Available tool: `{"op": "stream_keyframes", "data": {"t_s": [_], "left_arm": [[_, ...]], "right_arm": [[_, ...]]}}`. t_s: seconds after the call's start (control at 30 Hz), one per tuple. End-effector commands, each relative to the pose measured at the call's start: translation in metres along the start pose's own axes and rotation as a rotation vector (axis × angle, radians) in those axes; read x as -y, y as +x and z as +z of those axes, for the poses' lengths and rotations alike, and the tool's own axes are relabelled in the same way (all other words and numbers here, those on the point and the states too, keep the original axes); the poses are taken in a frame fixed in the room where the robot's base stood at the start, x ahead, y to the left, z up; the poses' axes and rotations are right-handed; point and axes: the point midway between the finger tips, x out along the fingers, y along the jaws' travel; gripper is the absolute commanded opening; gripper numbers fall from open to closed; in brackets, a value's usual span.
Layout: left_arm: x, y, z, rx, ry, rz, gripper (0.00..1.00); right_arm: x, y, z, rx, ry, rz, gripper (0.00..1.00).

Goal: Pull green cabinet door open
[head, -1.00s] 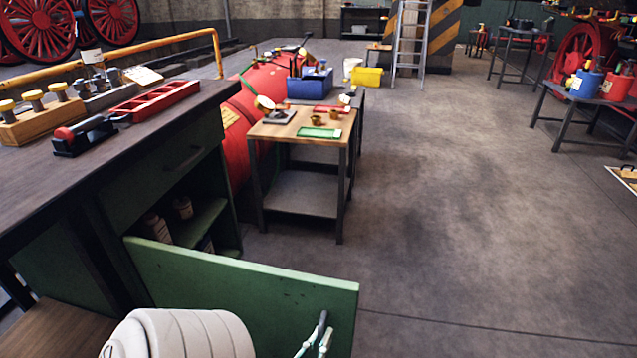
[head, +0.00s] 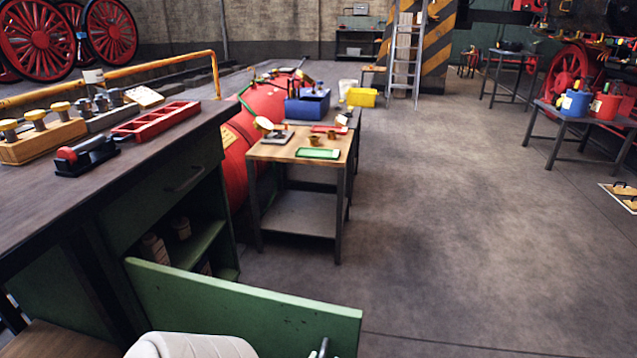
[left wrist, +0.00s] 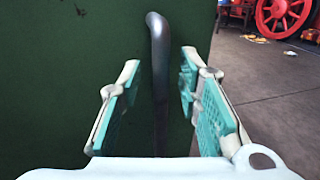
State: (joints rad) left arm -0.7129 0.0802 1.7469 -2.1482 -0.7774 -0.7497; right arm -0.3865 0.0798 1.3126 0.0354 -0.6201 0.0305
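The green cabinet door (head: 240,305) stands swung out from the workbench cabinet, with shelves showing behind it. In the left wrist view the door's green face (left wrist: 70,70) fills the left and middle. Its dark bar handle (left wrist: 159,75) runs upright between the teal pads of my left gripper (left wrist: 160,95). The fingers are open, with a visible gap on each side of the bar. In the head view my pale left arm is at the bottom edge, and the gripper is mostly cut off or hidden there. My right gripper is not in view.
The dark workbench top (head: 90,175) holds a red tray (head: 155,120) and several tools. A small wooden-topped table (head: 300,148) stands beyond the door. The concrete floor (head: 450,230) to the right is clear.

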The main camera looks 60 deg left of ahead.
Motion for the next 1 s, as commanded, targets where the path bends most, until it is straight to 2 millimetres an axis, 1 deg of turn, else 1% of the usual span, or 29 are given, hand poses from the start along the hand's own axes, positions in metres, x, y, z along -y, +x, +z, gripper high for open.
{"op": "stream_keyframes", "data": {"t_s": [0.07,0.17,0.4,0.53,0.63,1.0], "left_arm": [[0.000,0.000,0.002,0.001,0.000,0.000,0.32],[0.000,0.000,0.014,0.002,0.000,0.001,0.32],[0.000,0.000,0.074,0.003,-0.003,0.000,0.32],[0.000,0.000,0.095,0.002,-0.001,0.001,0.32],[0.000,0.000,0.100,0.000,0.000,0.001,0.32],[0.000,0.000,0.100,0.000,0.000,0.001,0.32]], "right_arm": [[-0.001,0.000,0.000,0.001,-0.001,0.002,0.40],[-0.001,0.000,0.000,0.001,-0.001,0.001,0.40],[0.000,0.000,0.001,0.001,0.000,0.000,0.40],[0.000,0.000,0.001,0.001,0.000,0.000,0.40],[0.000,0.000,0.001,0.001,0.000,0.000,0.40],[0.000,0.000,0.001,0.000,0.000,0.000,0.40]]}}
